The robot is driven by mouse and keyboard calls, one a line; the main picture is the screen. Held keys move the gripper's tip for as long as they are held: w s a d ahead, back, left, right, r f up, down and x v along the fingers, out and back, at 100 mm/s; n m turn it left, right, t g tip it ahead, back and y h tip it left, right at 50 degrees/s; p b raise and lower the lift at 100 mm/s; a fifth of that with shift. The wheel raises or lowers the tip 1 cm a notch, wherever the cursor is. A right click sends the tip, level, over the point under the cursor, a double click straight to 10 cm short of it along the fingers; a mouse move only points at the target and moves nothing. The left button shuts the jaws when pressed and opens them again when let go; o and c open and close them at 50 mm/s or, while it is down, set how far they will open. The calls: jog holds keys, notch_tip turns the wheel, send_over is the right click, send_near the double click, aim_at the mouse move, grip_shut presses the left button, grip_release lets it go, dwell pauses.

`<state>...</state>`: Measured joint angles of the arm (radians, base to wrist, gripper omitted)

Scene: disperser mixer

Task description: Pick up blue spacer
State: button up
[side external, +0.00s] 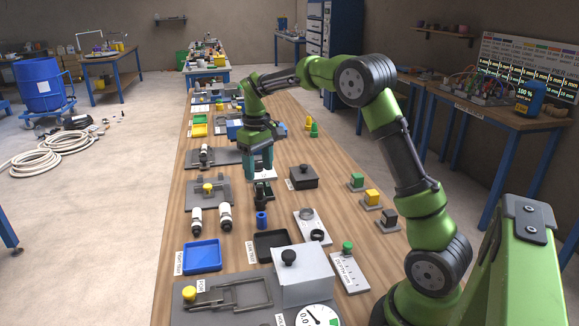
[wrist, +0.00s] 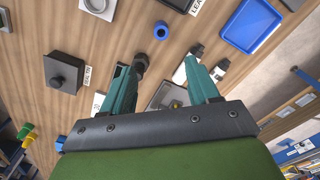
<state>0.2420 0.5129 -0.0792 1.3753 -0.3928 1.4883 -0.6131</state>
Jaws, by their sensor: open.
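The blue spacer (side external: 261,220) is a small blue cylinder standing upright on the wooden table, just behind the black tray. In the wrist view it shows from above as a blue ring (wrist: 161,30) with a dark hole, beyond my fingertips. My gripper (side external: 261,176) is above the table, farther back than the spacer and apart from it. In the wrist view its two teal fingers (wrist: 156,72) are spread with nothing held between them. A dark fixture (side external: 263,195) lies below the gripper, and its dark knob (wrist: 140,64) shows close to the left finger.
A blue tray (side external: 201,257) and a black tray (side external: 270,246) lie in front of the spacer. A black lidded box (side external: 303,178) stands right of my gripper.

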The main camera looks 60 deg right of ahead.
aim_at(262, 215)
notch_tip(262, 215, down, 11)
jog(key=shift+s+f, duration=0.1)
jog(key=shift+f, duration=0.1)
jog(key=shift+s+a+f, duration=0.1)
jog(key=shift+f, duration=1.25)
jog(key=shift+s+a+f, duration=0.1)
jog(key=shift+f, duration=1.25)
jog(key=shift+c, duration=0.3)
jog(key=c, duration=1)
jog(key=shift+c, duration=0.2)
jog(key=shift+r, duration=0.1)
